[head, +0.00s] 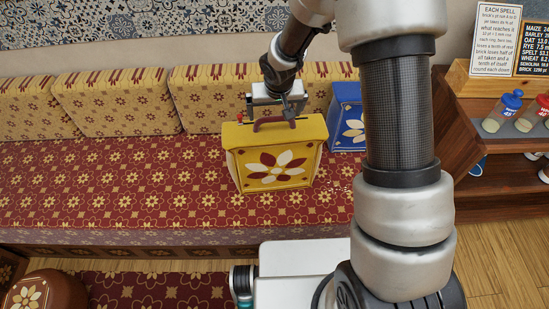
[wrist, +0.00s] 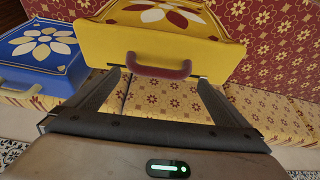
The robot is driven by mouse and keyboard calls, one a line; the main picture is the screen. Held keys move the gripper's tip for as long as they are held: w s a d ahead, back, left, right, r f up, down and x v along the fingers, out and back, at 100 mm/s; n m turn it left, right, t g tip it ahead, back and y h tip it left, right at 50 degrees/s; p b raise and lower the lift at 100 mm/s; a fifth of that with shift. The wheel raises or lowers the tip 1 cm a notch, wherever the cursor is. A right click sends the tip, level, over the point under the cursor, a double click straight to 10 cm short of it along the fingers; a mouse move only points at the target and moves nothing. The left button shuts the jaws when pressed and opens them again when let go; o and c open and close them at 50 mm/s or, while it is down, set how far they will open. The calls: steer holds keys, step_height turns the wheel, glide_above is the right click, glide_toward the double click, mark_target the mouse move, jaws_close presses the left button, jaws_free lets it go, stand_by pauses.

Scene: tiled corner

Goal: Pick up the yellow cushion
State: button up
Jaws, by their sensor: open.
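The yellow cushion (head: 272,164) is boxy, with a white and dark red flower on its front and a dark red handle (head: 274,123) on top. It stands upright on the patterned bench seat. My gripper (head: 266,113) is just above its top, pointing down. In the wrist view the yellow cushion (wrist: 165,42) fills the upper middle, and its handle (wrist: 158,67) shows between the two fingertips of my gripper (wrist: 160,80). The jaws are apart and hold nothing. Whether the fingertips reach past the handle is unclear.
A blue cushion (head: 348,124) with a white flower stands just right of the yellow one, partly behind my arm. Patterned back cushions (head: 117,103) line the wall. The bench seat (head: 115,190) is clear to the left. A wooden shelf (head: 470,135) with jars stands at right.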

mark_target(275, 117)
steer(key=shift+x, duration=2)
steer(key=shift+w+r, duration=0.1)
steer(key=shift+w, duration=0.05)
steer(key=shift+r, duration=0.1)
steer(key=c, duration=1.9)
